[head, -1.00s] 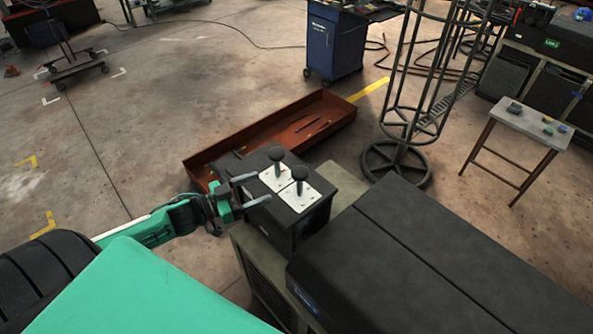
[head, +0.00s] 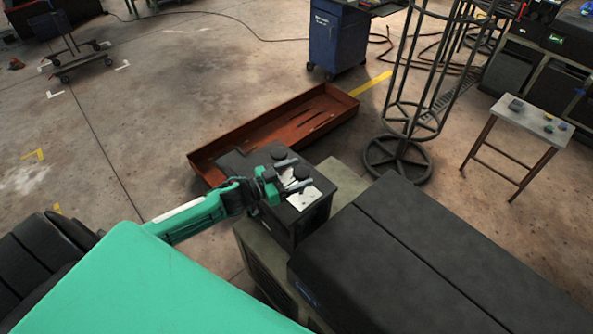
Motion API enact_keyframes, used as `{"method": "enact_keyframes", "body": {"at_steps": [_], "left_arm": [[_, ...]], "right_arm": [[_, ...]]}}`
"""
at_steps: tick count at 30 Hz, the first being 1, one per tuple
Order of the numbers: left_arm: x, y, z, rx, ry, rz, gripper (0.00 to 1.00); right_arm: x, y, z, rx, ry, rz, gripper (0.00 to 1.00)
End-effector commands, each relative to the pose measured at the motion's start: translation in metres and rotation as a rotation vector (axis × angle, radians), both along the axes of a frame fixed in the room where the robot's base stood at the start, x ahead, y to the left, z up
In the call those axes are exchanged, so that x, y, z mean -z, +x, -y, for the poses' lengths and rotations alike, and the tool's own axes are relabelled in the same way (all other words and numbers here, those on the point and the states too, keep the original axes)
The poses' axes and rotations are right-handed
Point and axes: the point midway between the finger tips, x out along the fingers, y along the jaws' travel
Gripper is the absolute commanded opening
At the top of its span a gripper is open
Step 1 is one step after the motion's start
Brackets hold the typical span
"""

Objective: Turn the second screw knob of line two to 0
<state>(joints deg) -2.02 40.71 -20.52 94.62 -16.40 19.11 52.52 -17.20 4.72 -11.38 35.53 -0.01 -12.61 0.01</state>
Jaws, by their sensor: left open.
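Two dark round-topped knobs stand on white plates on top of a black control box in the middle of the head view. The farther knob (head: 279,152) is at the upper left, and the nearer knob (head: 302,171) is a little right of and below it. My left gripper (head: 305,171) is open over the box, with one finger on each side of the nearer knob in the picture. I cannot tell whether the fingers touch it. The gripper hides part of the white plates (head: 305,199). The plate markings are too small to read. My right gripper is not in view.
A large black cabinet (head: 420,250) adjoins the control box (head: 322,213) on the right. A rust-red tray (head: 225,143) lies behind the box. A round metal frame (head: 385,150), a small table (head: 530,118) and a blue cart (head: 335,45) stand farther back.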

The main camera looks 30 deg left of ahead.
Motion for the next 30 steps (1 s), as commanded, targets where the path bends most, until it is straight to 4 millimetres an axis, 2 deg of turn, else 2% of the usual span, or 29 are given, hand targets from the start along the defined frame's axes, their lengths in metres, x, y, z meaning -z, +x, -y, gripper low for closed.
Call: {"method": "enact_keyframes", "body": {"at_steps": [9, 11, 16, 30], "left_arm": [[0.0003, 0.002, 0.0011, 0.0, 0.0, 0.0, 0.68], [0.0003, 0.0019, 0.0011, 0.0, 0.001, 0.001, 0.58], [0.0002, 0.0018, 0.001, 0.0, 0.001, 0.001, 0.25], [-0.0008, 0.0006, 0.0029, -0.088, -0.004, -0.001, 0.24]], "right_arm": [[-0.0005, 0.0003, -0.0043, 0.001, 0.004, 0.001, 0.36], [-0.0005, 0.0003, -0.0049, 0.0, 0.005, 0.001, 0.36], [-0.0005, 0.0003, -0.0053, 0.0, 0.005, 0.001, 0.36], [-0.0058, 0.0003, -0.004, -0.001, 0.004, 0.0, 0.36]]}}
